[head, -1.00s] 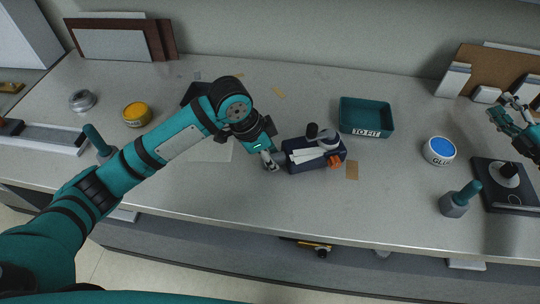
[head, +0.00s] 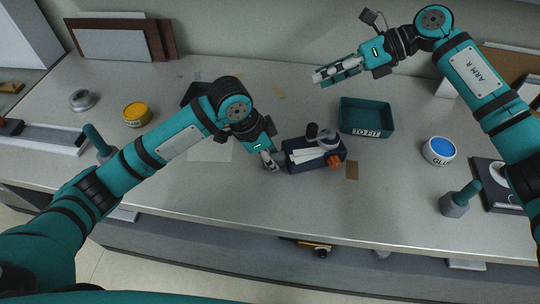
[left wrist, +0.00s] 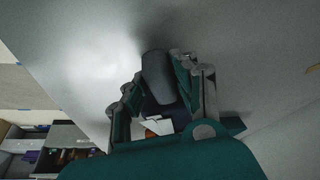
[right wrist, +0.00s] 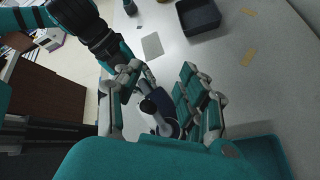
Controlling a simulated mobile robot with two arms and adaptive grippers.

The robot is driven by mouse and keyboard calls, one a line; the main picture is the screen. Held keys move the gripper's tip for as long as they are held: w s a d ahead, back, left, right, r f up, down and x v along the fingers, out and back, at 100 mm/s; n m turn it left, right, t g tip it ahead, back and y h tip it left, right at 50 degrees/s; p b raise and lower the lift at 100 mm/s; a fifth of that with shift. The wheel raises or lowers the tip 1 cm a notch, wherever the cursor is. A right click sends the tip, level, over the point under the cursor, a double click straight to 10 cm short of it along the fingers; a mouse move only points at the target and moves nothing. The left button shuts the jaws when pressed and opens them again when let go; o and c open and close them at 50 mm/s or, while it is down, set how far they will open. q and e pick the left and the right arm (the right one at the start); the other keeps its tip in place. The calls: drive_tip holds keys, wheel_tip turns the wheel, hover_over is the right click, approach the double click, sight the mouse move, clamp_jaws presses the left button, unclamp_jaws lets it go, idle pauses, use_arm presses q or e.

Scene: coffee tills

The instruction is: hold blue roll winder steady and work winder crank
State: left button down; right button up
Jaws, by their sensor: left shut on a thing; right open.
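The blue roll winder (head: 303,165) stands mid-table, a dark blue box with white strips on top and an orange part at its right end. Its crank, with a black knob (head: 312,130), is on top; the knob also shows in the right wrist view (right wrist: 148,106). My left gripper (head: 270,160) is at the winder's left end, shut on its grey cylindrical handle, which shows between the fingers in the left wrist view (left wrist: 158,75). My right gripper (head: 319,76) is open and empty, above the table's back part, beyond the winder and apart from the crank.
A glue pot (head: 439,151) and a grey, teal-handled tool (head: 455,205) stand further right. A yellow tin (head: 136,114) is at left. The table front is clear.

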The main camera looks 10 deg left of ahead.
sight(313, 125)
drive_tip(key=s+n+h, duration=0.2)
drive_tip(key=h, duration=0.1)
drive_tip(key=s+a+n+h, duration=0.1)
drive_tip(key=s+n+h, duration=0.1)
drive_tip(key=h, duration=0.2)
drive_tip(key=s+n+t+h, duration=0.1)
drive_tip(key=s+n+h, duration=0.1)
drive_tip(key=h, duration=0.2)
drive_tip(key=shift+s+a+f+n, duration=0.1)
drive_tip(key=shift+a+n, duration=0.25)
drive_tip(key=shift+n, duration=0.05)
drive_tip(key=shift+d+f, duration=0.15)
drive_tip(key=shift+f, duration=0.3)
wheel_tip(313, 125, down, 8)
drive_tip(key=shift+f, duration=0.1)
